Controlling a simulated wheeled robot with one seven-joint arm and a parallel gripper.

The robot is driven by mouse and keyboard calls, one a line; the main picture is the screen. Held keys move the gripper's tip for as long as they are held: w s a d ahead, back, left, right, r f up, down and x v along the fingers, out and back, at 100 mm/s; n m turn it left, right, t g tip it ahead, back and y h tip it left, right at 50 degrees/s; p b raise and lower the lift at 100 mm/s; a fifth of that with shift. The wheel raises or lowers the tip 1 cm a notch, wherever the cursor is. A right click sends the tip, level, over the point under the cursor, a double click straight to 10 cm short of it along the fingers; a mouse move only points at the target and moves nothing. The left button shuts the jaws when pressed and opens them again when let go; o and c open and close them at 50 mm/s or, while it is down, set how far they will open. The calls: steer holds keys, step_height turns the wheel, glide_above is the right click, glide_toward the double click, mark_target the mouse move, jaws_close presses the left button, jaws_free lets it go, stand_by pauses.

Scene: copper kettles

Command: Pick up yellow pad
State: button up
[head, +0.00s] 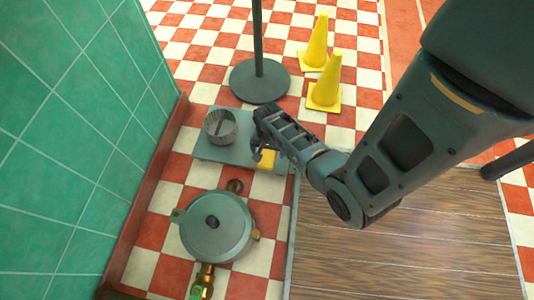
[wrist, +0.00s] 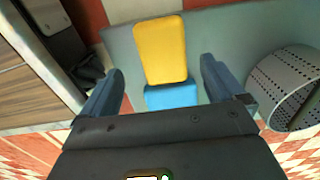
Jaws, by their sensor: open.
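The yellow pad (wrist: 160,50) lies on a grey-green board (wrist: 210,30) in the wrist view, with a blue block or pad (wrist: 172,96) touching or close to its near end. My gripper (wrist: 162,75) is open, its two fingers on either side of the blue piece and the near end of the yellow pad, with nothing held. In the head view, part of the yellow pad (head: 265,160) shows just below my gripper (head: 262,150), which hides the rest and the blue piece. Height above the board is hard to tell.
A perforated metal pot (head: 221,126) stands on the board left of my gripper; it shows at right in the wrist view (wrist: 285,90). A lidded pot (head: 215,226) sits nearer on the checkered floor. A post on a round base (head: 260,82) and two yellow cones (head: 324,95) stand beyond. A green tiled wall (head: 70,120) bounds the left.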

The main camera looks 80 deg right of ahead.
mark_target(267, 157)
steer(key=f+b, duration=0.3)
steer(key=f, duration=0.2)
steer(key=shift+w, duration=0.2)
steer(key=shift+r, duration=0.1)
steer(key=c, duration=1.2)
steer(key=shift+r+p, duration=0.35)
steer(key=shift+r, duration=0.25)
step_height(267, 157, up, 4)
steer(key=p, duration=0.2)
steer(key=shift+f+p, duration=0.15)
steer(key=shift+p, duration=0.15)
steer(key=s+d+r+p, duration=0.1)
steer(key=s+d+r, duration=0.1)
steer(key=s, duration=0.1)
steer(key=s+d+r+p, duration=0.1)
steer(key=s+d+r, duration=0.1)
steer(key=s+d, duration=0.1)
steer(key=s+d+r+p, duration=0.2)
steer(key=shift+s+d, duration=0.35)
steer(key=shift+s, duration=0.05)
